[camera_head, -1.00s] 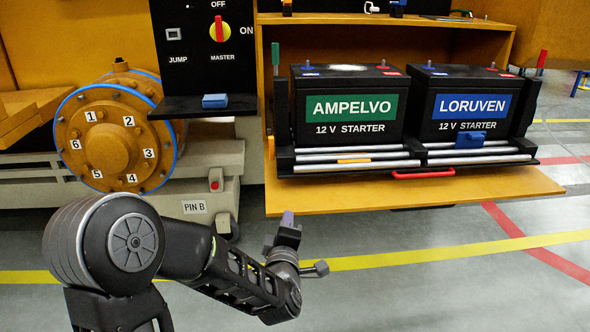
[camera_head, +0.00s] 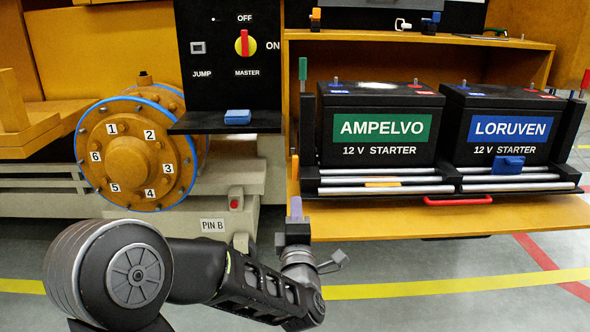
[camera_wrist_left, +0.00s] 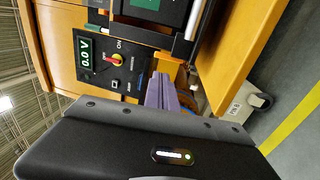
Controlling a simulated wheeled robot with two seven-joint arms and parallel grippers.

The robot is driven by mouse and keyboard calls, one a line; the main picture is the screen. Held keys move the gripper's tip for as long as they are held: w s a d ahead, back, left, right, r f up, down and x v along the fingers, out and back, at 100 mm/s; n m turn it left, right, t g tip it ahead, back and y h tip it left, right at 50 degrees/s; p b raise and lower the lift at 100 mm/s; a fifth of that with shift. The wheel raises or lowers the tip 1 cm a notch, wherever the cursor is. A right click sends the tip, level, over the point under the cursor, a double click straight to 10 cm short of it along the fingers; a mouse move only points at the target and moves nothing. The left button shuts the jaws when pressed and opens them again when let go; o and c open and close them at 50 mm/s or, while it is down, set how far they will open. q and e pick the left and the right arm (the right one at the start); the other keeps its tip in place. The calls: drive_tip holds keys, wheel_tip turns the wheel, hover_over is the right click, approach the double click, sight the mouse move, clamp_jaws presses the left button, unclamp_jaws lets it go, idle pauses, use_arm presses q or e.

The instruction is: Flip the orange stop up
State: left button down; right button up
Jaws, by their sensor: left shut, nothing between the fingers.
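The orange stop (camera_head: 383,184) lies flat among the silver rollers in front of the AMPELVO battery (camera_head: 383,131). A blue stop (camera_head: 508,165) stands up in front of the LORUVEN battery (camera_head: 508,130). My left gripper (camera_head: 296,208) is shut and empty, its purple fingers pointing up. It is left of and lower in the picture than the orange stop, apart from it, by the left end of the wooden shelf. The shut fingers also show in the left wrist view (camera_wrist_left: 161,91), where I cannot make out the orange stop. My right gripper is out of view.
A red handle (camera_head: 458,201) is at the tray's front, below the rollers. A black panel with the MASTER switch (camera_head: 243,43) and a blue block (camera_head: 237,117) stands left of the shelf. A numbered orange flange (camera_head: 133,157) is further left. Open floor lies in front.

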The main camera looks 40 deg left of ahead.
sight(294, 160)
use_arm(q)
drive_tip(key=p+x, duration=0.2)
drive_tip(key=x, duration=1.2)
drive_tip(key=shift+a, duration=0.1)
drive_tip(key=shift+p, duration=0.35)
drive_tip(key=shift+w+r+p, duration=0.1)
drive_tip(key=shift+r+p, duration=0.2)
drive_tip(key=shift+p, duration=0.1)
drive_tip(key=g+p, duration=0.1)
drive_tip(key=p, duration=0.1)
drive_tip(key=r+g+h+p, duration=0.1)
drive_tip(key=p, duration=0.1)
drive_tip(key=shift+w+a+r+h, duration=0.25)
drive_tip(key=shift+w+a+h, duration=0.05)
drive_tip(key=shift+w+a, duration=0.1)
drive_tip(key=shift+w+a+f+g, duration=0.15)
drive_tip(key=shift+w+f+g, duration=0.05)
drive_tip(key=shift+w+g, duration=0.1)
drive_tip(key=shift+w+a+f+b, duration=0.1)
drive_tip(key=shift+f+b, duration=0.1)
drive_tip(key=shift+b, duration=0.35)
drive_tip(key=shift+r, duration=0.1)
